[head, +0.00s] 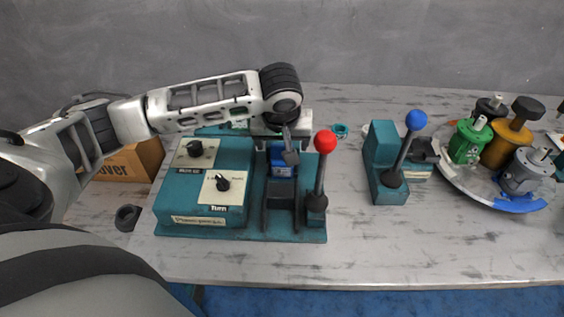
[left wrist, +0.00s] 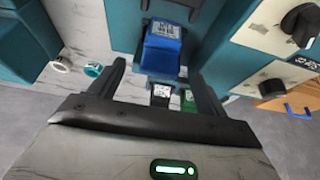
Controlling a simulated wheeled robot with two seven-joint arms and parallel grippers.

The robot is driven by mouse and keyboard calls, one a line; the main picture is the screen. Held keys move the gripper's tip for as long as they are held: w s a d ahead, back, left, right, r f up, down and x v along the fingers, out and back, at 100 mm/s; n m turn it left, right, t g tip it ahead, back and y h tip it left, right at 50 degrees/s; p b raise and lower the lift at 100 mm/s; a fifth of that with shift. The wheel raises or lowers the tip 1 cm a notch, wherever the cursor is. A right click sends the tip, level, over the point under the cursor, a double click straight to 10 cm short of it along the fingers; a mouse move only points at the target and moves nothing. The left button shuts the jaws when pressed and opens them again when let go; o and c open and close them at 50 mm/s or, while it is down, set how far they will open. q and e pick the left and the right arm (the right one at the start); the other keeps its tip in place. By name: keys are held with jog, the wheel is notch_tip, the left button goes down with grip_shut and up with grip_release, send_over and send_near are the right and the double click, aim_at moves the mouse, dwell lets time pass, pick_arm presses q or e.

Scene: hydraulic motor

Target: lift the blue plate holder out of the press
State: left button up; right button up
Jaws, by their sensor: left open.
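The blue plate holder (head: 283,168) sits in the teal press (head: 232,215), behind its dark front block and left of the red-knobbed lever (head: 325,142). In the left wrist view the blue holder (left wrist: 162,50) carries a pale label and lies just beyond my fingertips, roughly midway between them. My left gripper (head: 290,146) reaches in from behind and above the press and partly covers the holder in the head view. Its two fingers are spread, and it (left wrist: 157,68) is empty in the left wrist view. My right gripper is not in view.
A smaller teal press with a blue-knobbed lever (head: 415,121) stands to the right. A round tray (head: 455,180) with several motor parts is at the far right. A cardboard box (head: 148,158) and dark ring (head: 127,218) lie left. The front table strip is clear.

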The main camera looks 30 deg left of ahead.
aim_at(282, 160)
pick_arm(q)
jog(key=shift+x, duration=2.8)
jog(key=shift+s+d, duration=0.1)
jog(key=shift+s, duration=0.1)
jog(key=c, duration=1.1)
